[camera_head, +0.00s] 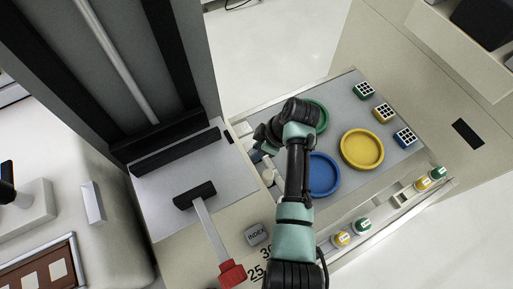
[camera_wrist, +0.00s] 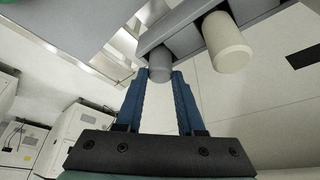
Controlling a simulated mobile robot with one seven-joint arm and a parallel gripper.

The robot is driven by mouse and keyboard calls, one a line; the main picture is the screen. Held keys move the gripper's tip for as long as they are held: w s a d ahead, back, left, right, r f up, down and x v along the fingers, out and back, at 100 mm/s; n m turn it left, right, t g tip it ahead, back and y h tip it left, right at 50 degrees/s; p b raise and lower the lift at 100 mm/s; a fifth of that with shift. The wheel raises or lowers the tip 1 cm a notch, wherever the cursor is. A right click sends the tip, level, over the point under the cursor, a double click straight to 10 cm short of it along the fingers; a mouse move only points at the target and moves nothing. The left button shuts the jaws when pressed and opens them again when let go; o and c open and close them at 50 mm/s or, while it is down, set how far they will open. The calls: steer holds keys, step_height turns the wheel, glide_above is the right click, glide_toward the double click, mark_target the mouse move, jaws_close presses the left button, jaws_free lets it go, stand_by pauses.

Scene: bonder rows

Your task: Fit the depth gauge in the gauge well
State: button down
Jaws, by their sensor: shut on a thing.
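My gripper (camera_wrist: 160,80) has two blue fingers, shut on the rounded end of a grey cylinder (camera_wrist: 160,64). I cannot tell for sure whether this cylinder is the depth gauge. It meets the underside of a grey bar (camera_wrist: 188,28) in the wrist view. A thicker cream cylinder (camera_wrist: 227,42) sticks out of the same bar to the right, apart from the fingers. In the head view my arm hides most of the gripper, beside the left edge of the grey tabletop. I cannot make out the gauge well in either view.
On the grey tabletop (camera_head: 345,205) lie a green dish (camera_head: 319,115), a blue dish (camera_head: 323,174) and a yellow dish (camera_head: 362,149). Capped jars (camera_head: 341,239) stand along the front rail. A red-handled lever (camera_head: 231,272) and an INDEX button (camera_head: 256,234) are left of my arm.

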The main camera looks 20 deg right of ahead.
steer(key=shift+f, duration=0.5)
steer(key=shift+c, duration=2.2)
jaws_free()
steer(key=shift+s, duration=0.1)
steer(key=shift+f+b, duration=0.15)
steer(key=shift+b, duration=0.15)
